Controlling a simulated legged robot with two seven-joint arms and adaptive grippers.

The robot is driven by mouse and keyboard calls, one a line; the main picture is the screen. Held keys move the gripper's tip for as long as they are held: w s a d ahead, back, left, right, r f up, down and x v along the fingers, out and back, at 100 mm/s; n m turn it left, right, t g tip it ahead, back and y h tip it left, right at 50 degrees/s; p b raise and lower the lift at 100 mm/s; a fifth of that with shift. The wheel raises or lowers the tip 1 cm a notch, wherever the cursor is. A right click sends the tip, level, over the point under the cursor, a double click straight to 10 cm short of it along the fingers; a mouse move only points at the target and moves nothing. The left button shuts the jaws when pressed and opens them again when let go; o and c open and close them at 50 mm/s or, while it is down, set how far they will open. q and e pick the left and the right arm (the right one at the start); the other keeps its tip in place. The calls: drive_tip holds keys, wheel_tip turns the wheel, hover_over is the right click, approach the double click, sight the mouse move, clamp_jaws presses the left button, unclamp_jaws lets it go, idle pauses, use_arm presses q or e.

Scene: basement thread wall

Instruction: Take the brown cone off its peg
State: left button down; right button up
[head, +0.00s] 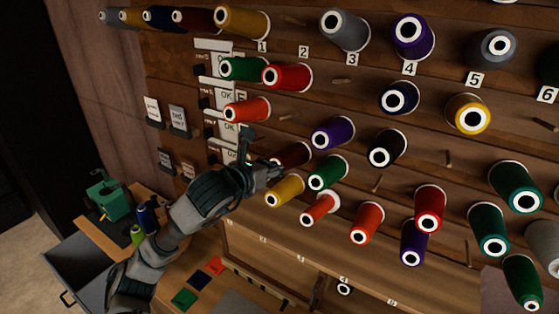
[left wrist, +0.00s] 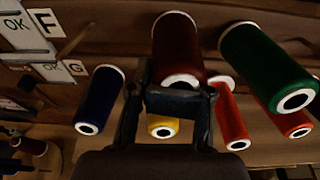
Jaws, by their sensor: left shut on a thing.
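The brown cone (head: 292,153) lies against the thread wall, partly hidden by my left gripper (head: 264,172). In the left wrist view the dark brown cone (left wrist: 177,45) points toward me, its wide end at the wall. My left gripper (left wrist: 177,100) is shut on its near, white-ringed end, one finger on each side. The cone's peg is hidden, and I cannot tell whether the cone has shifted along it. My right gripper is not in view.
A green cone (left wrist: 265,65) is close on the right, a blue cone (left wrist: 100,100) on the left. A yellow cone (head: 285,190) and an orange-red cone (head: 320,208) hang below. Bare pegs (head: 377,184) show further right. A workbench with an open drawer (head: 75,268) is at lower left.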

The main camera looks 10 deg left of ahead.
use_arm(q)
drive_tip(key=shift+s+d, duration=0.2)
drive_tip(key=shift+s, duration=0.2)
drive_tip(key=b+v, duration=0.1)
drive_tip(key=v, duration=0.9)
drive_tip(key=shift+s+b, duration=0.4)
drive_tip(key=c, duration=0.7)
unclamp_jaws()
drive_tip(key=shift+a, duration=0.1)
